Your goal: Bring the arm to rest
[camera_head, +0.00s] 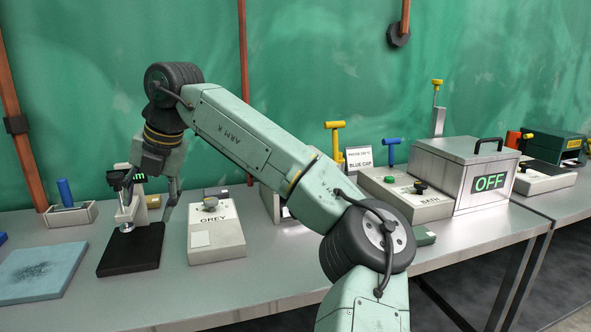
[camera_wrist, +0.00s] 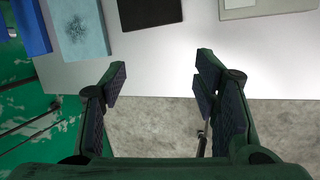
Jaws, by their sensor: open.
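My gripper (camera_wrist: 160,75) is open in the wrist view, with its two dark padded fingers spread wide and nothing between them. It hangs over the front edge of the bench, with grey floor below. In the head view my pale green arm (camera_head: 245,135) rises from the lower right, reaches left, then bends down at the wrist near a small stand with a green display (camera_head: 128,210). My fingers are partly hidden there by the wrist.
The metal bench (camera_head: 285,295) holds a blue pad (camera_head: 40,272), a black plate (camera_head: 133,255), the GREY box (camera_head: 215,235), the BATH box (camera_head: 405,190) and a metal box reading OFF (camera_head: 465,165). A blue-handled tool (camera_head: 65,190) sits in a holder. The bench front is clear.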

